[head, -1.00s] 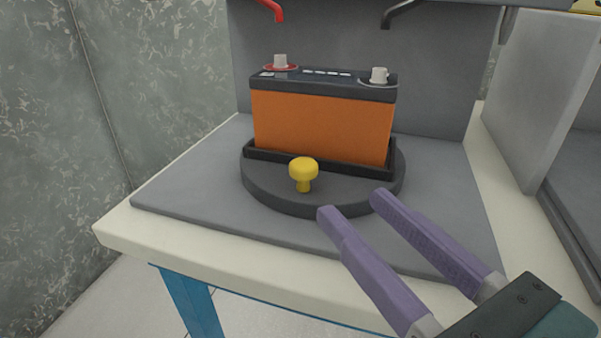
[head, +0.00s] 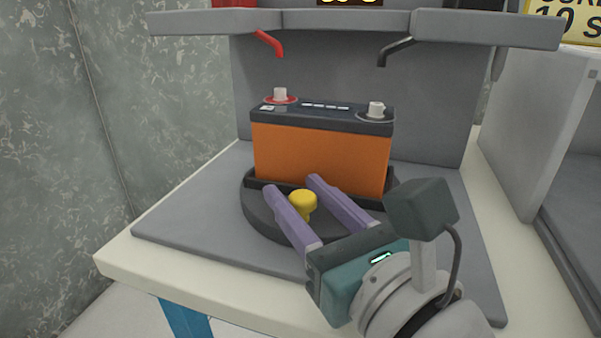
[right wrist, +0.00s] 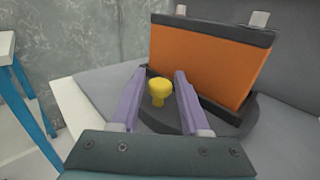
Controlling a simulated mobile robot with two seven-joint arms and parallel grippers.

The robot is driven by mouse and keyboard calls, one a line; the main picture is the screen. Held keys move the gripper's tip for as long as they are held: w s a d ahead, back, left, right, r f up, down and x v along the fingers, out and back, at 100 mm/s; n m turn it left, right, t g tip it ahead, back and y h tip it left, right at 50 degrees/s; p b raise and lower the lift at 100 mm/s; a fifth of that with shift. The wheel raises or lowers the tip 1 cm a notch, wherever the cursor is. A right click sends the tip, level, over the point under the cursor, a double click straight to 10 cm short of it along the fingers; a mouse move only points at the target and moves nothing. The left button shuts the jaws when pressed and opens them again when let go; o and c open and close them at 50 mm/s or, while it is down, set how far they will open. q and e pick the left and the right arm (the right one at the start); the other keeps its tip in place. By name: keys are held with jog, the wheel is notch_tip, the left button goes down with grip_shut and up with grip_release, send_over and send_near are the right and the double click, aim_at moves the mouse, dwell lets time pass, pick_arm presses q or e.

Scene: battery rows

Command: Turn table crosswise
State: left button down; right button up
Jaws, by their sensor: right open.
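A round dark turntable (head: 256,222) stands on a grey mat and bears an orange battery (head: 320,155) with a black top in a dark tray. A yellow knob (head: 302,204) stands up from the turntable's front edge. My right gripper (head: 292,186) is open, with its purple fingers on either side of the knob. In the right wrist view the knob (right wrist: 158,90) shows between the two fingers, with a gap to each. The battery (right wrist: 208,62) is beyond the fingers. My left gripper is out of view.
A grey panel (head: 330,70) stands behind the battery. A red hooked lead (head: 270,42) and a black one (head: 395,50) hang above it from a shelf (head: 200,22). A grey cabinet (head: 535,130) stands at right. The mat (head: 185,215) is clear at left.

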grip_shut()
dwell(1.3)
